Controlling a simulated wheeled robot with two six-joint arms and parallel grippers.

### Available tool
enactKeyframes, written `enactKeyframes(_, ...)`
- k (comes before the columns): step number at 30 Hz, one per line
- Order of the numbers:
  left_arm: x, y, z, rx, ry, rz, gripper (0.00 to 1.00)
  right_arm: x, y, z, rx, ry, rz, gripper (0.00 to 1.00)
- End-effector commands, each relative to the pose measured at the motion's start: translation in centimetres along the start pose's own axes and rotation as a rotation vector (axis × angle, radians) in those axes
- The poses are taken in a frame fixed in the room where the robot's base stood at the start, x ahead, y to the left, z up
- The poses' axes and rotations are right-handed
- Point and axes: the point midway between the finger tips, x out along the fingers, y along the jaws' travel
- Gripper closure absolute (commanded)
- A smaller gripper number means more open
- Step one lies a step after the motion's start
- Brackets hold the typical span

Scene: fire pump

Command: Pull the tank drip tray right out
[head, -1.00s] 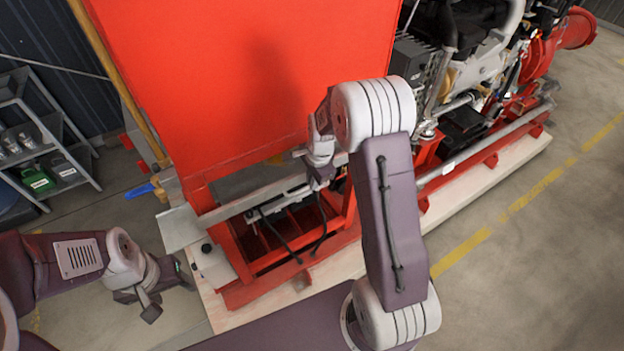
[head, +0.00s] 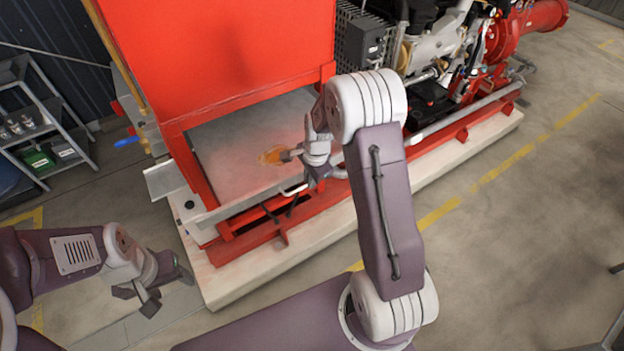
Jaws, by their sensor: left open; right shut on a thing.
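The tank drip tray (head: 235,140) is a flat grey metal tray under the red tank (head: 220,50). Much of its upper face shows in front of the tank's lower edge, with an orange-brown stain (head: 274,155) near my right gripper. Its front rim runs slanting along the near side, and a pale curved handle (head: 294,191) shows at that rim. My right gripper (head: 316,172) is at the rim beside the handle, shut on what looks like the handle; its wrist hides the grip. My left gripper (head: 168,290) is open and empty, left of the stand and apart from the tray.
A red stand on a pale skid base (head: 230,285) carries the tank. The engine and red pump (head: 515,35) continue to the right. A grey shelf (head: 45,125) stands at the left by the wall. Floor is clear in front and to the right.

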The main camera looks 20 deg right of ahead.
Motion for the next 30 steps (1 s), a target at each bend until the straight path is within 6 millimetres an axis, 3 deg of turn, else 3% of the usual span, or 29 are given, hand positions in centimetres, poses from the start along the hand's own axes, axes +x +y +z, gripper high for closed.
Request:
enactKeyframes(8, 0.0, 0.0, 0.0, 0.0, 0.0, 0.0, 0.41, -0.1, -0.3, 0.0, 0.0, 0.003, -0.01, 1.0)
enactKeyframes(9, 0.0, 0.0, 0.0, 0.0, 0.0, 0.0, 0.41, -0.1, -0.3, 0.0, 0.0, 0.003, -0.009, 0.79)
enactKeyframes(10, 0.0, 0.0, 0.0, 0.0, 0.0, 0.0, 0.41, -0.1, -0.3, 0.0, 0.0, 0.003, -0.009, 0.71)
enactKeyframes(11, 0.0, 0.0, 0.0, 0.0, 0.0, 0.0, 0.41, -0.1, -0.3, 0.0, 0.0, 0.003, -0.009, 0.68)
enactKeyframes(20, 0.1, 0.0, 0.0, 0.0, 0.0, 0.0, 0.41, -0.3, -0.3, -0.1, 0.0, 0.003, -0.01, 0.68)
enactKeyframes(23, 0.5, 0.0, 0.0, 0.0, 0.0, 0.0, 0.41, -1.5, -0.4, -0.1, 0.0, 0.004, -0.014, 0.68)
enactKeyframes(30, 1.5, 0.0, 0.1, 0.0, 0.0, 0.0, 0.41, -6.8, -0.3, 0.0, -0.001, 0.005, -0.015, 0.68)
